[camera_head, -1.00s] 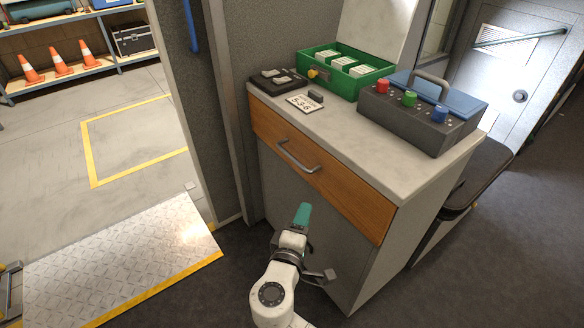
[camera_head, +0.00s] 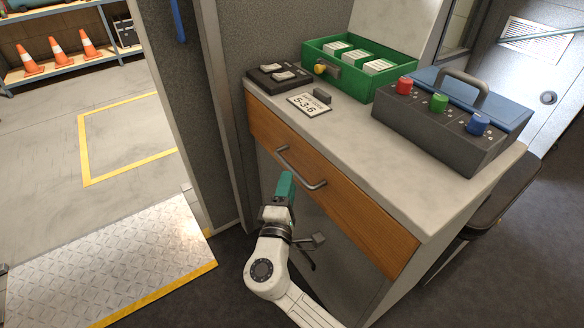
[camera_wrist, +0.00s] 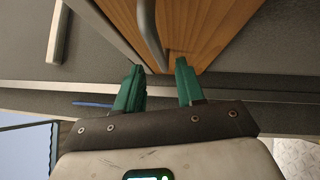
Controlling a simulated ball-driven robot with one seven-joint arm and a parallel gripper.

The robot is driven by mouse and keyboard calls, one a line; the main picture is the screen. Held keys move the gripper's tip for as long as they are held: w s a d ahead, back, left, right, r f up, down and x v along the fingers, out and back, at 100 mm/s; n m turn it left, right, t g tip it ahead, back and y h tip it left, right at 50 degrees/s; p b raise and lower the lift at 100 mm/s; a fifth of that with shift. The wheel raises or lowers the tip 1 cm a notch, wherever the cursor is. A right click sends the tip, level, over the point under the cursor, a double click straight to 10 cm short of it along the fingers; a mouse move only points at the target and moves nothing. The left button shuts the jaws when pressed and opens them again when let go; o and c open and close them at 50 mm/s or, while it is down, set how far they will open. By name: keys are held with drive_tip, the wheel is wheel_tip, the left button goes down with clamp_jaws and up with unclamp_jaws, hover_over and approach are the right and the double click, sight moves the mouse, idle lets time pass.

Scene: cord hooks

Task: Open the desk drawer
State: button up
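The desk drawer (camera_head: 355,215) has a wooden front and looks closed under the pale desk top. Its curved metal handle (camera_head: 302,168) runs along the front. My gripper (camera_head: 285,188) is just in front of and below the handle's left part in the head view. In the wrist view my gripper (camera_wrist: 162,80) has its two green fingers apart with a gap between them. The handle (camera_wrist: 150,35) shows there just beyond the fingertips, its end near the gap. I cannot tell whether a finger touches it. The drawer front (camera_wrist: 205,30) lies behind it.
On the desk top (camera_head: 385,150) stand a green box (camera_head: 330,85) of cards, a grey control box (camera_head: 440,125) with coloured knobs, a dark switch panel (camera_head: 277,77) and a number card (camera_head: 309,104). A metal ramp (camera_head: 140,260) lies at left. A dark seat (camera_head: 505,195) is at right.

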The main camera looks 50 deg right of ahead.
sight(291, 167)
drive_tip(key=x, duration=0.5)
drive_tip(key=shift+w+d, duration=0.2)
drive_tip(key=shift+d, duration=0.15)
clamp_jaws()
idle(0.3)
